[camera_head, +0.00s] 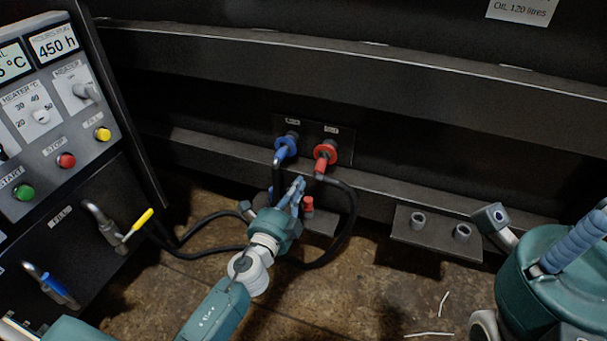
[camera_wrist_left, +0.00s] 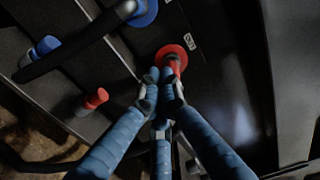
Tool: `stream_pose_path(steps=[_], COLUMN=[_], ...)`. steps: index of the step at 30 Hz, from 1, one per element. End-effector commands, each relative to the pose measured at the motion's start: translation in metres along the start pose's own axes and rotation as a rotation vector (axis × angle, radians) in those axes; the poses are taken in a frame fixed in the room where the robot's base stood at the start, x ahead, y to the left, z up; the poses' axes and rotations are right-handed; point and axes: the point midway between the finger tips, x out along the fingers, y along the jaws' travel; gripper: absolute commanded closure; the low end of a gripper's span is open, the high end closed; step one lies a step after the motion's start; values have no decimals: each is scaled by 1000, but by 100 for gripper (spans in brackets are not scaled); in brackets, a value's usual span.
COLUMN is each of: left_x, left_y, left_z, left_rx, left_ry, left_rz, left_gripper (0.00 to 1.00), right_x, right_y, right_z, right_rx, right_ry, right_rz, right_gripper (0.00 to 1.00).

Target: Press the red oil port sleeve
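The red oil port sleeve (camera_head: 326,153) is a round red collar on the dark wall panel, with a red plug and black hose below it. It also shows in the left wrist view (camera_wrist_left: 172,57), just beyond the fingertips. My left gripper (camera_head: 298,188) is just below and left of the red sleeve. In the left wrist view its blue fingers (camera_wrist_left: 160,88) come together at the tips, with no object visibly held between them. The tips overlap the red plug's lower end in that view; contact cannot be told. My right gripper (camera_head: 540,225) is at the right edge, fingers spread, partly cut off.
A blue port sleeve (camera_head: 285,147) with its own hose sits close left of the red one. A red-capped fitting (camera_head: 308,207) stands on a bracket below. Another bracket (camera_head: 437,235) with two grey stubs is to the right. A control panel (camera_head: 60,120) stands at left.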

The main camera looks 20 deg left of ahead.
Motion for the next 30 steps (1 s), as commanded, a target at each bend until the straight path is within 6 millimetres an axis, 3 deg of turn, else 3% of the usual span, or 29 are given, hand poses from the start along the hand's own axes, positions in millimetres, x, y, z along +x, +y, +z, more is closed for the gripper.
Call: stream_pose_path(steps=[3,7,30], left_x=[-18,-27,-28], left_y=[1,0,0], left_z=[0,0,0], left_rx=[-1,0,1], left_ry=[-1,-1,0], left_rz=[1,0,0], left_gripper=[100,100,100], right_x=[-2,-2,0], right_y=[0,0,0], right_z=[1,1,-1], right_rx=[1,1,1], right_ry=[-5,-5,-2], right_rz=[0,-1,-2], right_gripper=[100,100,100])
